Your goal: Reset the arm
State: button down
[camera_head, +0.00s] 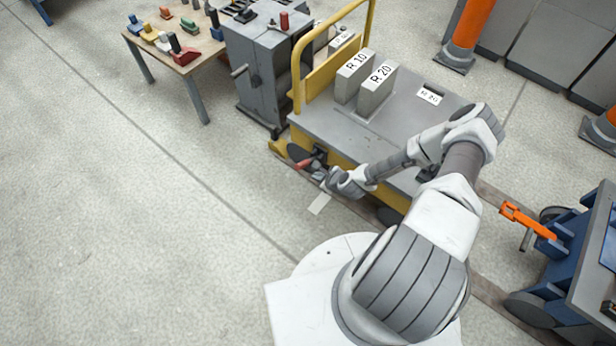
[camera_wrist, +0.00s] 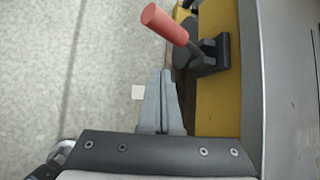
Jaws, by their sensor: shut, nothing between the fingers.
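My arm reaches forward from my base to the near side of a yellow and grey cart (camera_head: 318,123). My gripper (camera_head: 322,176) is low beside the cart's yellow edge. In the wrist view my gripper (camera_wrist: 162,74) has its two grey fingers together with nothing between them. A red-handled lever (camera_wrist: 166,25) on a dark bracket is just beyond the fingertips in that view, apart from them. The same red handle (camera_head: 304,162) shows small in the head view.
Blocks labelled R 10 (camera_head: 352,75) and R 20 (camera_head: 376,90) stand on the cart. A grey machine (camera_head: 258,75) and a wooden table (camera_head: 150,42) with coloured tools are behind. A blue cart (camera_head: 575,250) with an orange handle is at right. The left floor is clear.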

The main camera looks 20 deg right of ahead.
jog(key=shift+s+d+r+p, duration=0.25)
jog(key=shift+s+d+r, duration=0.1)
jog(key=shift+d+r, duration=0.45)
jog(key=shift+s+d+r+p, duration=0.2)
jog(key=shift+s+d+r, duration=0.15)
jog(key=shift+d+r, duration=0.35)
